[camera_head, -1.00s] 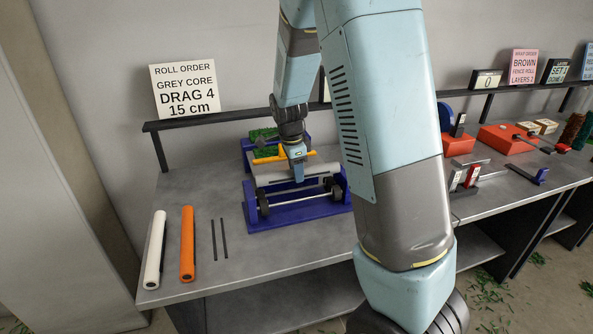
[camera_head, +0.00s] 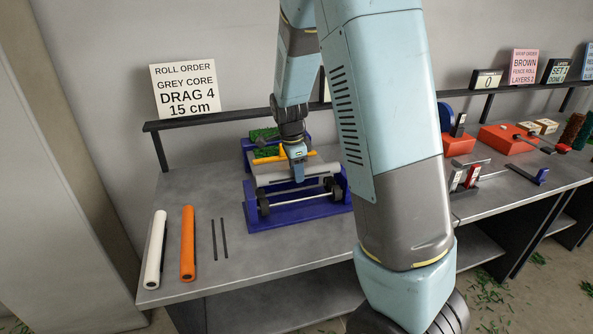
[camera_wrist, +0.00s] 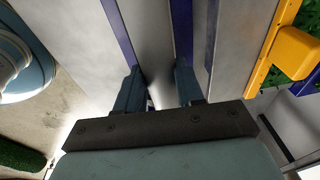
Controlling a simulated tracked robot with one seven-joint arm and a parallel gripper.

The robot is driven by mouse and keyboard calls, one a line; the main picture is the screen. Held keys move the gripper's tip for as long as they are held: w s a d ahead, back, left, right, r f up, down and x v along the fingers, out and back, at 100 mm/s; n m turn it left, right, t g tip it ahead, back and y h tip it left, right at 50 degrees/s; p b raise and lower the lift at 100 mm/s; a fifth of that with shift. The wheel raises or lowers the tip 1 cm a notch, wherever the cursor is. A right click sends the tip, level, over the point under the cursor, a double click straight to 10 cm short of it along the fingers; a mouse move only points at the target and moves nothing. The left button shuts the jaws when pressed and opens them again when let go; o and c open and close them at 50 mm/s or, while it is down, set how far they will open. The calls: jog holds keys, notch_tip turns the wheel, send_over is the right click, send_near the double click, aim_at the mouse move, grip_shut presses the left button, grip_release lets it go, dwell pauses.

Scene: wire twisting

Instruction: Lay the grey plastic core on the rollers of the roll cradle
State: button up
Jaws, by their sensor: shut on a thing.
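The grey plastic core (camera_head: 270,174) is a long smooth tube, level above the roll cradle. The cradle has a blue base (camera_head: 295,214) with blue end walls and dark wheels on thin rods at the front (camera_head: 264,201). My gripper (camera_head: 298,178) is shut on the core near its middle, from above. In the wrist view my gripper (camera_wrist: 157,90) has its dark blue fingers on either side of the core (camera_wrist: 152,38). The rollers are largely hidden under the core, so I cannot tell whether it touches them.
Behind the cradle are a yellow bar (camera_head: 268,158) and green mesh (camera_head: 264,134). A white core (camera_head: 155,248), an orange core (camera_head: 187,243) and two dark thin rods (camera_head: 219,238) lie at the left. A sign (camera_head: 184,90) reads grey core. The bench front is clear.

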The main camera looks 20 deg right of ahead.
aim_at(292, 171)
jog(key=shift+f, duration=2.25)
jog(key=o, duration=1.2)
jog(key=shift+c, duration=0.2)
jog(key=shift+r, duration=0.1)
jog(key=r, duration=0.4)
jog(key=a+r, duration=0.1)
jog(key=r, duration=0.4)
jog(key=s+r, duration=0.1)
jog(key=r, duration=0.3)
jog(key=shift+a+r, duration=0.2)
jog(key=shift+a, duration=0.15)
jog(key=s+d+r+n+t, duration=0.1)
jog(key=s+r+n, duration=0.3)
jog(key=s, duration=0.5)
jog(key=s+d+r+n+t+y, duration=0.1)
jog(key=s+r+n, duration=0.3)
jog(key=s+n, duration=0.4)
jog(key=s+r+n+t, duration=0.2)
jog(key=s+r+n, duration=0.3)
jog(key=s, duration=0.5)
jog(key=shift+d+n+t, duration=0.4)
jog(key=shift+n, duration=0.1)
